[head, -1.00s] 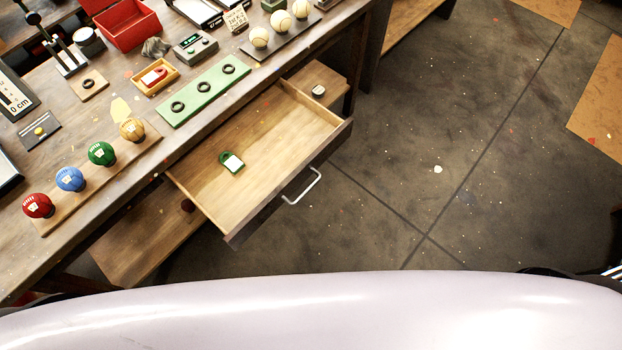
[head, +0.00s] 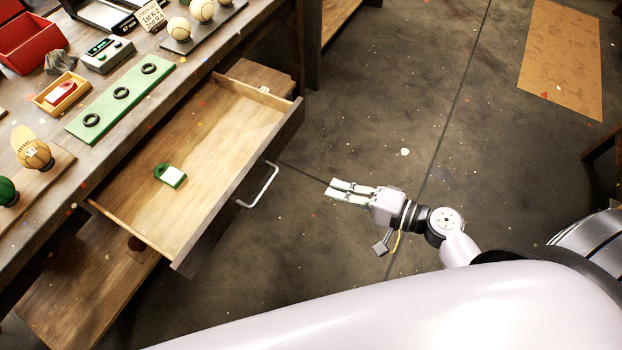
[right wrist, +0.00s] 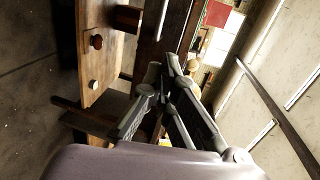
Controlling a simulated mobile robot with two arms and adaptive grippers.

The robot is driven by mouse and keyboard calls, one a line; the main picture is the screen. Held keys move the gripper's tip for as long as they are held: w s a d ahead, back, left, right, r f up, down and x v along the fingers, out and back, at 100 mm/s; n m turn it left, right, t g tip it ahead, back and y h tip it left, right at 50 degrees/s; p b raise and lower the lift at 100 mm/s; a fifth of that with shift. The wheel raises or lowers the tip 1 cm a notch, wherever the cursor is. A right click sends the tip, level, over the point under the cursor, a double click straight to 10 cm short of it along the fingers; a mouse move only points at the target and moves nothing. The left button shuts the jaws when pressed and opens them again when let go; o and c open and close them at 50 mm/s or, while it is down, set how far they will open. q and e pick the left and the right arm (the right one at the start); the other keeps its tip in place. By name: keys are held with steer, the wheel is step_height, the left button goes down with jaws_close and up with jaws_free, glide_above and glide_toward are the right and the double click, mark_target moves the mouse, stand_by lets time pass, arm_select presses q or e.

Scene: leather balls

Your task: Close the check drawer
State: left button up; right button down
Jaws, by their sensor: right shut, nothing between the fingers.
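The wooden drawer (head: 225,135) is pulled out from under the workbench in the head view. A green-and-white tag (head: 171,175) lies inside it. Its dark front carries a metal bar handle (head: 262,186). My right gripper (head: 331,190) is shut and empty, to the right of the handle and apart from it. In the right wrist view the gripper (right wrist: 158,85) points toward the workbench side, with the pale handle bar beyond it. My left gripper is out of view.
The workbench (head: 75,165) holds a green board (head: 120,93) with black rings, a small orange tray (head: 62,92), a red box (head: 28,40) and several balls. A lower shelf (head: 85,280) lies under the drawer.

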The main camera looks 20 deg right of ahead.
mark_target(278, 170)
steer(key=p+x, duration=0.1)
steer(key=x, duration=1.2)
steer(key=shift+w, duration=0.2)
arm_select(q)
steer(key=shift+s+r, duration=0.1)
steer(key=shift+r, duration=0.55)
arm_select(e)
steer(key=shift+a, duration=0.1)
